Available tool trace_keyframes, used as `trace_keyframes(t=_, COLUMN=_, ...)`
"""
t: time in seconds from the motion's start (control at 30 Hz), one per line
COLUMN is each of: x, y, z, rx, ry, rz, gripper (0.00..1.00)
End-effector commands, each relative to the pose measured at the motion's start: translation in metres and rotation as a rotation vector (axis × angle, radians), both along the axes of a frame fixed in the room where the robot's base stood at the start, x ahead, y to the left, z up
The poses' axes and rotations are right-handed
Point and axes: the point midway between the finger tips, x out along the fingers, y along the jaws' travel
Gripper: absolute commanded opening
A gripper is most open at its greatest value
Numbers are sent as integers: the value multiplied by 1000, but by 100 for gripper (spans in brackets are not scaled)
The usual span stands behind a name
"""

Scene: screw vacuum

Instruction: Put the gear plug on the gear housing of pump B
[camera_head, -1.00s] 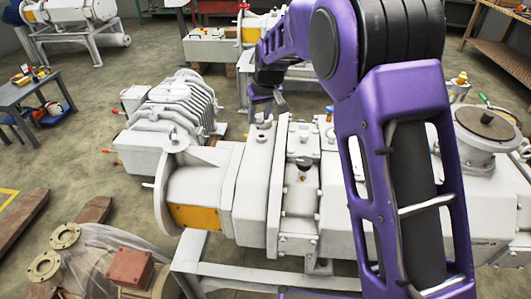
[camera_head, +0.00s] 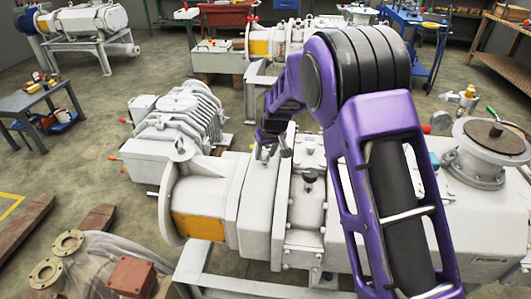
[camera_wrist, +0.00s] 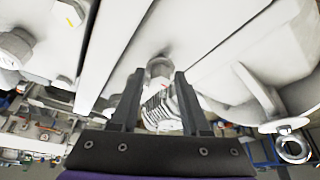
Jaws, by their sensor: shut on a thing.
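My gripper (camera_head: 284,148) is low over the top of this housing, partly hidden by my purple arm. In the wrist view its two dark fingers (camera_wrist: 156,76) are shut on a small metal hex-headed plug (camera_wrist: 159,68), which I take as the gear plug. Pale housing surfaces lie close behind the plug. Whether the plug touches its seat cannot be told.
A dark-knobbed fitting (camera_head: 309,180) stands on the housing beside the gripper. A round flange (camera_head: 492,140) rises at the right. A ribbed white machine (camera_head: 180,125) stands behind left. A grey tool table (camera_head: 42,95) is at the far left. Open floor lies between.

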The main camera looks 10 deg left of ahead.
Motion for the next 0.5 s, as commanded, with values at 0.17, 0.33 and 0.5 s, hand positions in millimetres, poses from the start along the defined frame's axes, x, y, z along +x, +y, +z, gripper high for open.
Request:
trace_keyframes(t=0.17, x=0, y=0, z=-3, rx=0, ry=0, rz=0, gripper=59)
trace_keyframes(t=0.33, x=0, y=0, z=-3, rx=0, ry=0, rz=0, gripper=76)
trace_keyframes(t=0.5, x=0, y=0, z=-3, rx=0, ry=0, rz=0, gripper=76)
